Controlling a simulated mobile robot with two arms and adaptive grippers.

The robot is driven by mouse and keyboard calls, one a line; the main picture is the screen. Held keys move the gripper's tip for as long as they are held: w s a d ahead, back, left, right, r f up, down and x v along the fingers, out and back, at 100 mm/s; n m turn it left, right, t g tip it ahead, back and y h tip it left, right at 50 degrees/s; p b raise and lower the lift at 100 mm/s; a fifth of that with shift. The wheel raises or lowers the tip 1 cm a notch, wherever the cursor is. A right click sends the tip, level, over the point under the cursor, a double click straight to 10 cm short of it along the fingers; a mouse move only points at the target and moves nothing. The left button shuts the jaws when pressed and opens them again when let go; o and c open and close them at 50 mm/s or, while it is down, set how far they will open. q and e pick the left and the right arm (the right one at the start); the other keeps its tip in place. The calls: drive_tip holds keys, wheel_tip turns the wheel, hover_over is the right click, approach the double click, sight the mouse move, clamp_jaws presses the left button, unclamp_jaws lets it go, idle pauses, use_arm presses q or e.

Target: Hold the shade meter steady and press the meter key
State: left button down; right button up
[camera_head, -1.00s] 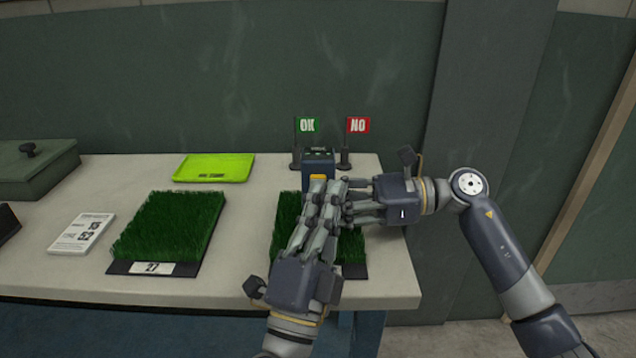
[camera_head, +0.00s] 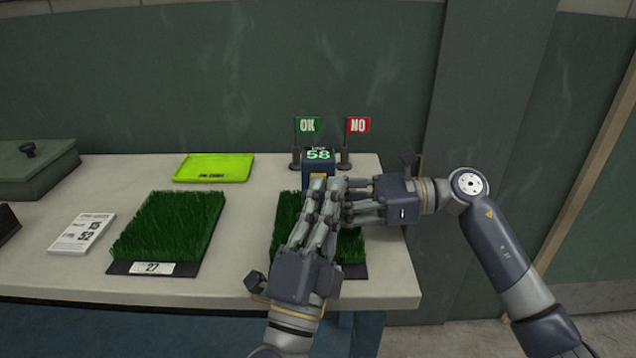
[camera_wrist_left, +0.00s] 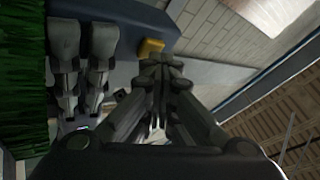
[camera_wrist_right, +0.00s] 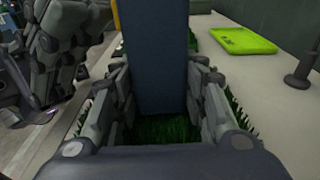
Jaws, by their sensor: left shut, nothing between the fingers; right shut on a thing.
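My right gripper (camera_wrist_right: 160,95) is shut on the meter (camera_wrist_right: 155,55), with a finger on each side. In the head view the left fingers hide the meter's lower part.
Green OK (camera_head: 307,125) and red NO (camera_head: 358,125) flags stand behind the meter. Turf samples (camera_head: 170,228) (camera_head: 282,215), a lime tray (camera_head: 214,168), a printed card (camera_head: 82,233) and a green box (camera_head: 40,175) are on the table (camera_head: 240,225).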

use_arm(q)
drive_tip(key=shift+s, duration=0.95)
drive_tip(key=shift+s, duration=2.55)
use_arm(e)
drive_tip(key=o, duration=0.9)
drive_tip(key=shift+d, duration=0.1)
